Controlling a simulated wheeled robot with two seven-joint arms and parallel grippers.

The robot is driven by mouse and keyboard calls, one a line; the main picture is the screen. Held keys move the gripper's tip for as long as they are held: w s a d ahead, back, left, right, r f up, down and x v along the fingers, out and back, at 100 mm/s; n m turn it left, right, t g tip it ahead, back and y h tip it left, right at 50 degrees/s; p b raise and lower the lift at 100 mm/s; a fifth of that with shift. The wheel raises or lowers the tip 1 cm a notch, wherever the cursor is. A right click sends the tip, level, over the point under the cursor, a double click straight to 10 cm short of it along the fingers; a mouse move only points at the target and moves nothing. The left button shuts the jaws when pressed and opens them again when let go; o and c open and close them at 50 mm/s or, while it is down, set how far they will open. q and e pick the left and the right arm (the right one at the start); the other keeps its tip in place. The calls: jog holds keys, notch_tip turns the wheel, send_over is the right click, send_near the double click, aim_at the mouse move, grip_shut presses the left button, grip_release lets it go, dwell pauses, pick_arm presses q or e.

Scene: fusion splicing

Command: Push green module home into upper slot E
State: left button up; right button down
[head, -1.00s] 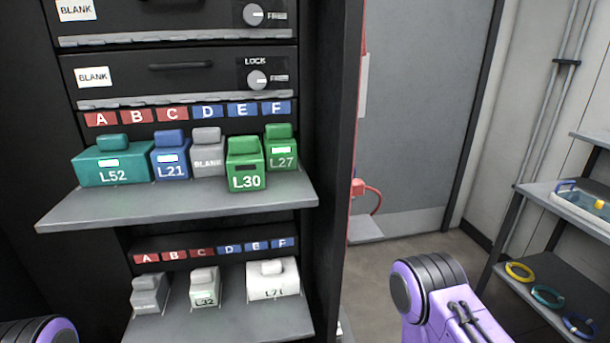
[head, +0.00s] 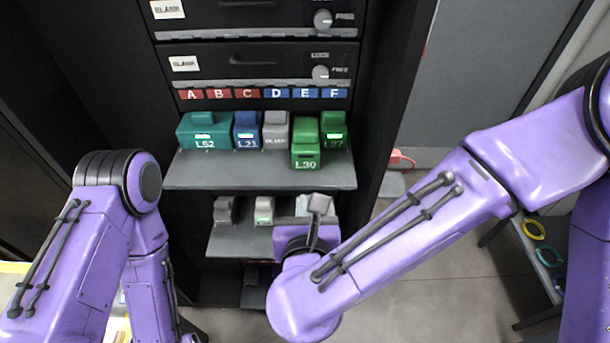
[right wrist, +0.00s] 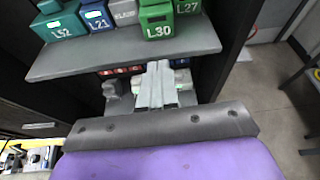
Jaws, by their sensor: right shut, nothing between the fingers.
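The green module L30 (head: 305,144) sits on the upper shelf (head: 262,172) below label E (head: 305,93). It stands farther forward than its neighbours, the grey blank (head: 276,130) and the green module L27 (head: 334,131). L30 also shows at the top of the right wrist view (right wrist: 156,20). My right gripper (head: 319,204) is shut and empty, below and in front of the upper shelf, apart from L30. Its closed fingers (right wrist: 158,84) point toward the rack in the right wrist view. My left arm is at the left of the head view, but its gripper does not show.
The teal L52 (head: 204,131) and blue L21 (head: 246,131) stand left on the upper shelf. The lower shelf (head: 235,240) holds more modules, partly hidden by my right arm. The rack's right side wall (head: 392,110) stands close by. Space in front of the upper shelf is open.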

aim_at(306, 147)
jog(key=shift+b+x, duration=1)
jog(key=shift+x, duration=3.25)
jog(key=shift+w+r+b, duration=0.1)
jog(key=shift+w+b, duration=0.9)
jog(key=shift+w, duration=4.35)
jog(key=s+b, duration=0.1)
jog(key=s, duration=0.7)
jog(key=shift+a, duration=0.1)
